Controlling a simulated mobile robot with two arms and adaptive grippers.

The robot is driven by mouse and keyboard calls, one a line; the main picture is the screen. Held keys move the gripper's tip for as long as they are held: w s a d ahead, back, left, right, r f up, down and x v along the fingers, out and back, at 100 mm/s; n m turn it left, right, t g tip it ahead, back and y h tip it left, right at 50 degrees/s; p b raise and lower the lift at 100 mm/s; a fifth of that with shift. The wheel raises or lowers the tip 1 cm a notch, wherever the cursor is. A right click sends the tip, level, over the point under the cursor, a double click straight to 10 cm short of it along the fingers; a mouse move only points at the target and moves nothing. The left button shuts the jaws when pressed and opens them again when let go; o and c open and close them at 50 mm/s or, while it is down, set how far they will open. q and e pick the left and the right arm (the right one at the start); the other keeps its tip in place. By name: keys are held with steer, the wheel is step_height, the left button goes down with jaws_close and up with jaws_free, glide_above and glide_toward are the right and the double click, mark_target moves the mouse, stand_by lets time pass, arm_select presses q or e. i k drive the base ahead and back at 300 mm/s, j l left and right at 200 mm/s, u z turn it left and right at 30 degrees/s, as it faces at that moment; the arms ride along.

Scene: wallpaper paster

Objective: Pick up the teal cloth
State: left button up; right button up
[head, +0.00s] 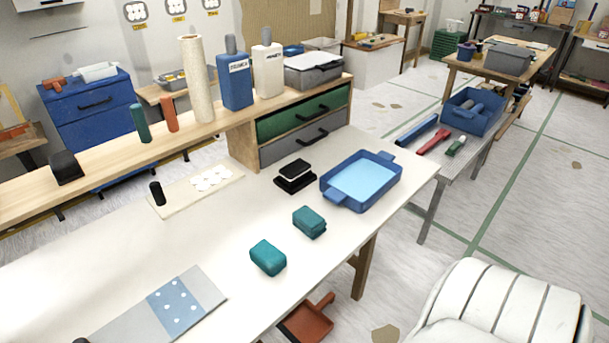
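Two teal items lie apart on the white worktable (130,262). The one nearer the blue tray (383,200) is blocky with layered-looking sides, like a folded cloth (309,221). The other is a smoother, rounded teal block (267,257), closer to the table's front edge. I cannot tell for sure which is cloth and which is a sponge. Both lie free with nothing on top. Neither of my grippers can be made out in the head view.
The blue tray holds light blue liquid. A black block on a base (295,175) stands left of it. A patterned sample board (178,303) lies at lower left. A raised wooden shelf (100,172) with bottles and drawers runs behind. The tabletop around the teal items is clear.

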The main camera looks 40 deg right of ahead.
mark_target(310, 223)
steer(key=z, duration=1.45)
steer(key=u, duration=0.55)
steer(key=k+l+u, duration=0.1)
steer(key=l+u, duration=0.35)
steer(key=k+l+u, duration=0.15)
steer(key=u, duration=0.3)
steer(key=k+l+u, duration=0.25)
steer(key=u, duration=0.2)
steer(key=k+l, duration=0.3)
steer(key=l, duration=0.2)
steer(key=i, duration=0.25)
